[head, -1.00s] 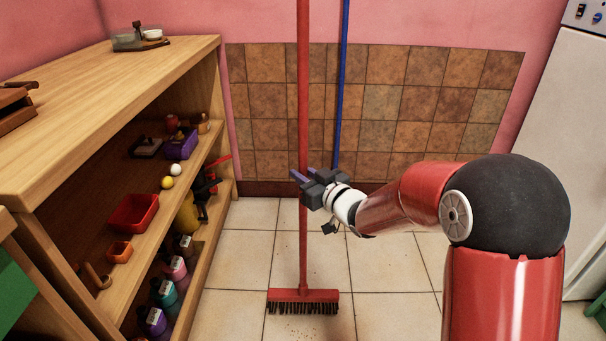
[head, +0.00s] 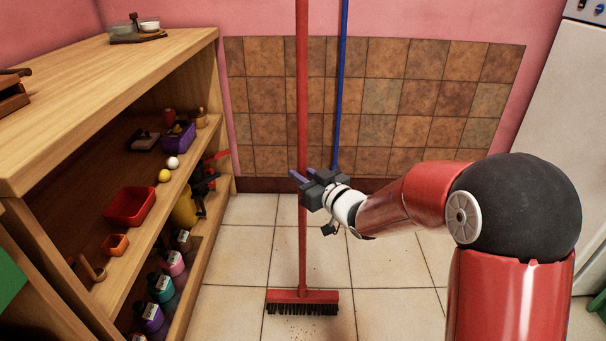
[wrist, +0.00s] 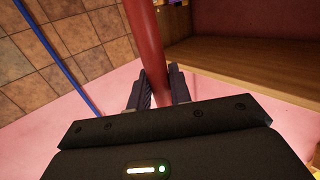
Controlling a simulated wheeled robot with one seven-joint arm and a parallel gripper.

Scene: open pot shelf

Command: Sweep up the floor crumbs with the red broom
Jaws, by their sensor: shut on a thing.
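The red broom (head: 303,230) stands upright with its dark bristles on the tiled floor. My gripper (head: 300,178) is shut on the broom's handle, a little below the middle of the visible pole. In the wrist view the red handle (wrist: 146,45) passes between the two fingers (wrist: 159,90). Small brown crumbs (head: 297,331) lie on the floor in front of the broom head, near the bottom edge of the head view. More faint specks show on the floor around the broom head, too small to tell exactly.
A wooden shelf (head: 60,125) with bottles, a red bin (head: 130,206) and small items stands on the left. A blue pole (head: 341,90) stands against the tiled wall behind. A white appliance (head: 560,130) is at the right. The floor between is clear.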

